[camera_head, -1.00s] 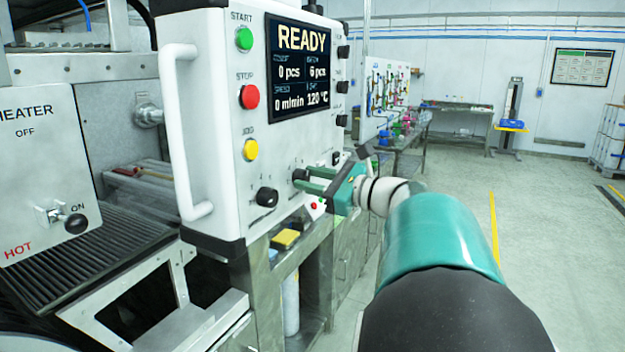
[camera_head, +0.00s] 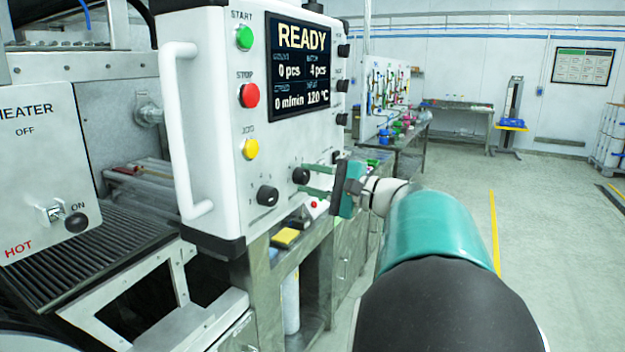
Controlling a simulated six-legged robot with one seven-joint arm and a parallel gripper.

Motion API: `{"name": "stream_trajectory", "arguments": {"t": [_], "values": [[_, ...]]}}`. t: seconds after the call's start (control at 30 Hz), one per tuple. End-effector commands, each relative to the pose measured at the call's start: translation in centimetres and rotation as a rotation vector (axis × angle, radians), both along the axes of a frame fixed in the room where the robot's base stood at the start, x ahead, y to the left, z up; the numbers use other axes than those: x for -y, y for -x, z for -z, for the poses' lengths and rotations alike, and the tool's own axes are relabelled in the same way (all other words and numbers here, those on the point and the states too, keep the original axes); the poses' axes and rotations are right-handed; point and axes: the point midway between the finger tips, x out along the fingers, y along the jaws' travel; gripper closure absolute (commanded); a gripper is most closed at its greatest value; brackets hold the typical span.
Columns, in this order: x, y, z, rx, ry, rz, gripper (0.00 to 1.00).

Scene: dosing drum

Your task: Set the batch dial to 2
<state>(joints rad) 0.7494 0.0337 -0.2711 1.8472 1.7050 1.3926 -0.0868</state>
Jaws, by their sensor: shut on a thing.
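The white control panel (camera_head: 222,150) carries a row of black knobs low on its face. My gripper (camera_head: 306,181) is at the middle knob, the batch dial (camera_head: 300,175), with its green fingers shut on it. The fingers partly cover the dial, so its pointer is hard to read. The display (camera_head: 300,68) reads READY, 0 pcs on the left, 4 pcs under the batch label, 0 m/min and 120 °C. A nearer knob (camera_head: 267,195) sits to the left of the dial, apart from my fingers. A farther knob (camera_head: 336,157) is just beyond them.
Green start (camera_head: 244,38), red stop (camera_head: 249,95) and yellow jog (camera_head: 251,149) buttons line the panel's left side. A white handle (camera_head: 178,130) stands out at its edge. A heater box (camera_head: 40,165) with a lever is at left. The floor at right is open.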

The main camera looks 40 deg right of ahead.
Motion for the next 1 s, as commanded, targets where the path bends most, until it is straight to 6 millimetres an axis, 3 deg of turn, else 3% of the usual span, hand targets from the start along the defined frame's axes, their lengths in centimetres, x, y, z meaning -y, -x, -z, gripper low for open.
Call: {"name": "stream_trajectory", "arguments": {"t": [0.6,1.0], "values": [[0.13,0.0,0.1,0.192,0.54,0.0,0.9],[0.18,-0.02,0.17,0.268,0.753,0.0,0.9]]}}
